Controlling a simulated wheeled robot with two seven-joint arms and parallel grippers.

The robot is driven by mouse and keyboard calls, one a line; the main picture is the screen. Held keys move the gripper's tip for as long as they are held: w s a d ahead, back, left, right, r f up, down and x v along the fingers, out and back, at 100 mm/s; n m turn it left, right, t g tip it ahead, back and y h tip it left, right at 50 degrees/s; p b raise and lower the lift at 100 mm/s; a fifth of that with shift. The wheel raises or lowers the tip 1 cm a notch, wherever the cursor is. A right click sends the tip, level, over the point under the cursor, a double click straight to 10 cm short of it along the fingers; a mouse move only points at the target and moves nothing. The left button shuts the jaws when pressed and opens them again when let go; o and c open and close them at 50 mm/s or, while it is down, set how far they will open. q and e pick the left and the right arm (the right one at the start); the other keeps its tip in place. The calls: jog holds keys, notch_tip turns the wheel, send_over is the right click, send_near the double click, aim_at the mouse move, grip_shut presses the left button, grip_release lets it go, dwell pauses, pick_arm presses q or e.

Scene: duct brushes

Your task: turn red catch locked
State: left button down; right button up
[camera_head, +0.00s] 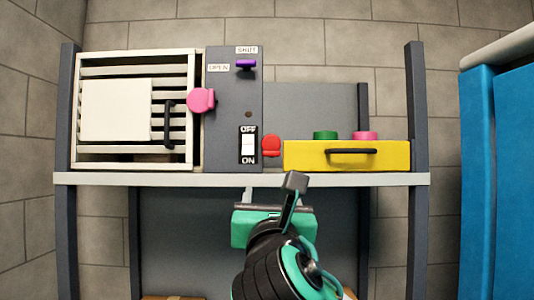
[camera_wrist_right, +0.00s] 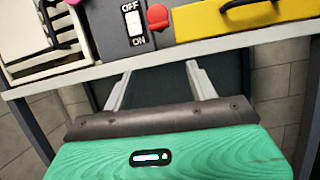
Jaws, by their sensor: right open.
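The red catch (camera_head: 271,146) is a small rounded knob between the grey panel with the OFF/ON switch and the yellow drawer, just above the shelf edge. It also shows in the right wrist view (camera_wrist_right: 157,18), top centre. The catch's exact turn is too small to tell. My right gripper (camera_head: 270,193) is below the shelf's front edge, lower in the picture than the catch and apart from it. In the wrist view its two pale fingers (camera_wrist_right: 158,70) are spread and empty, with the catch above the gap between them. In the head view, part of the gripper is hidden by my wrist.
The yellow drawer (camera_head: 310,158) with a black handle is right of the catch. The white switch (camera_head: 248,148) is left. A pink catch (camera_head: 201,100) sits beside the slatted vent door (camera_head: 115,112). The pale shelf edge (camera_head: 390,179) runs above my gripper. A blue cabinet (camera_head: 510,170) stands right.

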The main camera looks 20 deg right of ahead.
aim_at(271, 156)
jog(key=shift+n+h, duration=0.3)
jog(key=r+p+x, duration=0.1)
jog(key=p+x, duration=0.1)
jog(key=x, duration=0.2)
jog(key=p+x, duration=0.3)
jog(key=x, duration=0.1)
jog(key=s+r+p+x, duration=0.1)
jog(key=p+x, duration=0.1)
jog(key=x, duration=0.2)
jog(key=shift+w+r+p, duration=0.15)
jog(key=shift+r+p, duration=0.15)
jog(key=shift+r, duration=0.05)
jog(key=shift+w+d, duration=0.15)
jog(key=shift+w, duration=0.2)
jog(key=shift+t, duration=0.3)
jog(key=c, duration=1)
